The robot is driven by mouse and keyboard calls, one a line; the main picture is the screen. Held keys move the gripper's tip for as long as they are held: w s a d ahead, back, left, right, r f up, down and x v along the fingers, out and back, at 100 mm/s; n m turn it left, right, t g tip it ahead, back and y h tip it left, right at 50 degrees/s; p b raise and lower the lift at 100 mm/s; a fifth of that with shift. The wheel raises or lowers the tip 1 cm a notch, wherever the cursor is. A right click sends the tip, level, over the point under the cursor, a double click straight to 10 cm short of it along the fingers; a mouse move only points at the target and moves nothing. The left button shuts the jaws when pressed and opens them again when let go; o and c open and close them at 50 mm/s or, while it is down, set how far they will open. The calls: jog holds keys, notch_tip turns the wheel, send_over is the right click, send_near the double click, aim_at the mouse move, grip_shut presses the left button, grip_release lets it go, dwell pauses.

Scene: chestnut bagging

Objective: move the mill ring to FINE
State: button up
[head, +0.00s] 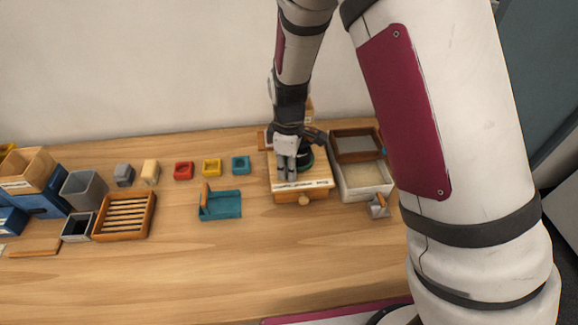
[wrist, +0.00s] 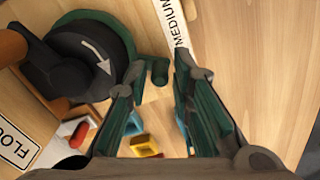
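The mill (head: 318,182) is a wooden box at the middle right of the table in the head view. Its dark green ring (head: 306,158) is partly hidden behind my gripper (head: 287,172). In the wrist view the ring (wrist: 125,40) circles a dark hub with a white curved arrow. A small green peg (wrist: 160,70) stands out from the ring, close to the strip reading MEDIUM (wrist: 174,22). My gripper (wrist: 154,88) is open, its fingers apart, with the peg at the gap between the fingertips. I cannot tell whether they touch it. No FINE mark is readable.
Trays (head: 366,194) stand right of the mill, with a small metal scoop (head: 378,207) in front. A teal holder (head: 220,206) and slatted wooden tray (head: 124,236) are left. The front table is clear.

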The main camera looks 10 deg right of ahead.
jog(key=shift+c, duration=0.5)
grip_shut()
jog(key=shift+s+d+n, duration=0.1)
jog(key=shift+d+n, duration=0.05)
jog(key=shift+n, duration=0.15)
jog(key=n, duration=0.1)
jog(key=d+n, duration=0.1)
jog(key=shift+s+d+n+b, duration=0.25)
jog(key=shift+d+n+b, duration=0.05)
jog(key=shift+b, duration=0.1)
jog(key=n, duration=0.1)
jog(key=d+n, duration=0.1)
jog(key=shift+s+d+n, duration=0.1)
jog(key=shift+d+n, duration=0.2)
jog(key=n, duration=0.1)
jog(key=d+n, duration=0.1)
jog(key=shift+d+n, duration=0.25)
jog(key=shift+n, duration=0.15)
jog(key=shift+w+d+n, duration=0.2)
jog(key=shift+d+n, duration=0.25)
jog(key=shift+n, duration=0.4)
jog(key=shift+w+d+n, duration=0.2)
jog(key=shift+d+n, duration=0.25)
jog(key=shift+n, duration=0.4)
jog(key=shift+d, duration=0.1)
jog(key=shift+o, duration=0.5)
grip_release()
